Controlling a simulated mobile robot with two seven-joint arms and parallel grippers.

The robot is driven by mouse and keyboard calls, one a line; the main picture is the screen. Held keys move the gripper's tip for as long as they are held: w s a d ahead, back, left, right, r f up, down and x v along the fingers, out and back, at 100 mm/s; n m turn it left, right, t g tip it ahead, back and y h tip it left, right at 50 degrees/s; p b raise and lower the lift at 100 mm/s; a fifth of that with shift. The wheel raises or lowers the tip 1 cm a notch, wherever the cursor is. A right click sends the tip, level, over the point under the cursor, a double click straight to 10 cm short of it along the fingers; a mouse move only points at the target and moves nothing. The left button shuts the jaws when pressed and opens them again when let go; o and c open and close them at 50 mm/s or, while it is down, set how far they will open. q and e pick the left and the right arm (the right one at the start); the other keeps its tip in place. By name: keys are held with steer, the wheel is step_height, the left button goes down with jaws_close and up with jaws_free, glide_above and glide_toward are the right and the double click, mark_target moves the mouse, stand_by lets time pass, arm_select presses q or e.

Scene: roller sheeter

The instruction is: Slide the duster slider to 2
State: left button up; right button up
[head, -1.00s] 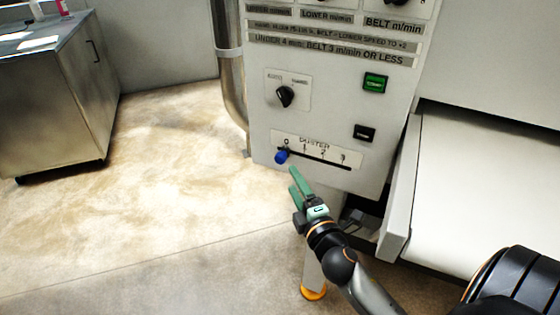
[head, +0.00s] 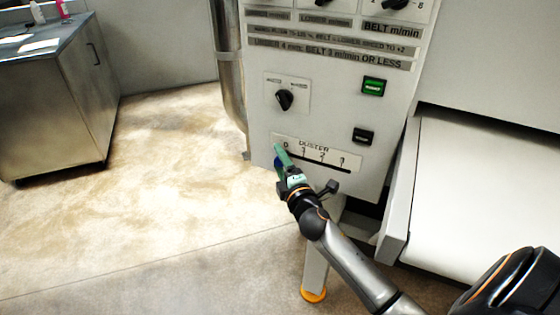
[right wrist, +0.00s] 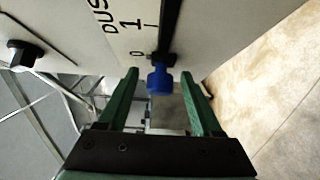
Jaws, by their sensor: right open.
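The duster slider is a blue knob (right wrist: 160,82) at the 0 end of a dark slot (right wrist: 171,28) in the control panel. In the head view the scale (head: 322,156) is marked 0 to 3, and the knob is mostly hidden behind my gripper. My right gripper (head: 279,152) is at the 0 end of the scale. In the right wrist view its green fingers (right wrist: 163,80) are open, one on each side of the blue knob, with gaps between. My left gripper is not in view.
The panel also has a black rotary knob (head: 284,99), a green button (head: 374,86) and a black button (head: 363,135). A white belt (head: 480,200) lies to the right. A steel cabinet (head: 60,110) stands at the left, with open floor between.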

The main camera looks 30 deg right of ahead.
jaws_close()
stand_by(0.3)
steer(key=shift+f, duration=0.1)
stand_by(0.9)
